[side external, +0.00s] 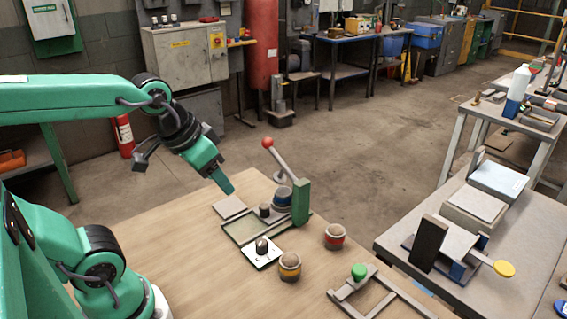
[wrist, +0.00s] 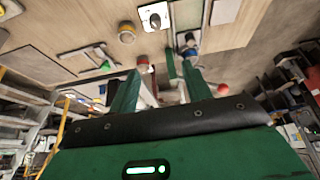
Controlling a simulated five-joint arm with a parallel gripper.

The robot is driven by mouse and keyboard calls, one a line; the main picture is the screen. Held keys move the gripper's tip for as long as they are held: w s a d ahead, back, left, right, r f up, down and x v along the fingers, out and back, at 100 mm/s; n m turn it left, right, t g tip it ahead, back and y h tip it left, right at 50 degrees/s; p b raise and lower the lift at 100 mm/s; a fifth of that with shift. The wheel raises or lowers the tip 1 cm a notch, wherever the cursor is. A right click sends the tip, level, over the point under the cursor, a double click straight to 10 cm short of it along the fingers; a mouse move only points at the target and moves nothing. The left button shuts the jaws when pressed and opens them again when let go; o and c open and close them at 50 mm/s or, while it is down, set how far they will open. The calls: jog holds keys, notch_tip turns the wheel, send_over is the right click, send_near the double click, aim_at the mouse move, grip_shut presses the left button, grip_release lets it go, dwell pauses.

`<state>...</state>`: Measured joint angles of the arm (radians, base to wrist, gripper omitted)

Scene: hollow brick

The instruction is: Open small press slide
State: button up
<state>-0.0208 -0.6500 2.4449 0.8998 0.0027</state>
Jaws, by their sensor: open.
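The small press stands on the wooden table, with a green upright (side external: 300,203), a lever ending in a red ball (side external: 268,143) and a flat base plate (side external: 245,229). A white plate with a dark knob (side external: 262,252) lies at the front of its base; it also shows in the wrist view (wrist: 154,17). I cannot tell for sure which part is the slide. My gripper (side external: 226,185) hangs in the air to the left of the press, above a small pale plate (side external: 229,207), touching nothing. In the wrist view its two green fingers (wrist: 162,88) are apart and empty.
A yellow-banded pot (side external: 289,266) and a red-banded pot (side external: 334,237) stand near the press. A frame fixture with a green knob (side external: 359,271) is at the front right. The table's left part is clear.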

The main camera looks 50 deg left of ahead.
jog(key=w+a+f+n+g, duration=0.1)
jog(key=w+a+f+g, duration=0.25)
jog(key=w, duration=0.65)
jog(key=n+g, duration=0.1)
jog(key=g, duration=0.1)
send_over(264, 206)
jog(key=shift+t, duration=0.25)
notch_tip(264, 206, down, 10)
jog(key=shift+s+d+r, duration=0.1)
jog(key=shift+r, duration=0.05)
jog(key=shift+w+f, duration=0.2)
jog(key=shift+f, duration=0.2)
jog(key=shift+f, duration=0.1)
jog(key=shift+f, duration=3.8)
jog(key=shift+s, duration=0.1)
grip_shut()
